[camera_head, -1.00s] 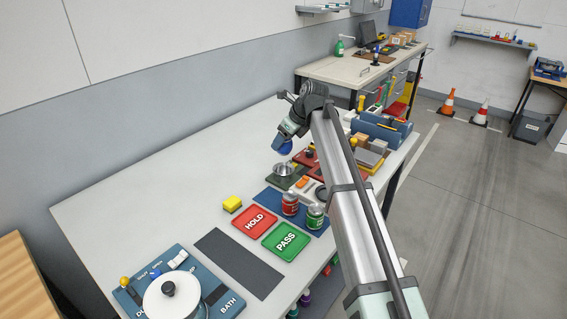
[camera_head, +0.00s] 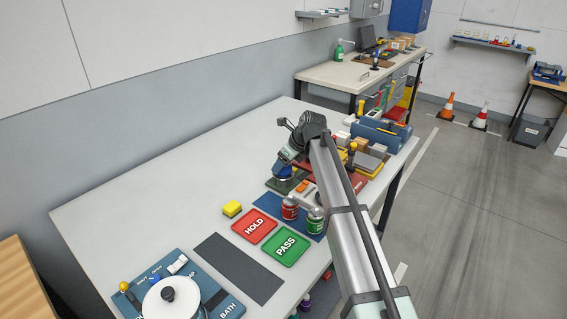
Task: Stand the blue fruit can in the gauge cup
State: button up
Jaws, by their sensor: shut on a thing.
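The blue fruit can (camera_head: 285,171) is held at the end of my gripper (camera_head: 282,164), which is shut on it. The can is over or in the metal gauge cup (camera_head: 284,180), which stands on a dark green base (camera_head: 272,184). The can and gripper hide most of the cup, and I cannot tell whether the can touches its floor. The gripper looks tilted in this view. The fingertips are small and partly hidden.
A red can (camera_head: 290,208) and a green can (camera_head: 315,219) stand on a blue mat (camera_head: 268,202) nearby. The table's left side is clear.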

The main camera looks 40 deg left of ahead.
jog(key=shift+f, duration=0.55)
jog(key=o, duration=1.2)
jog(key=shift+r, duration=0.45)
jog(key=v, duration=1.2)
jog(key=shift+r, duration=0.15)
jog(key=shift+w, duration=0.1)
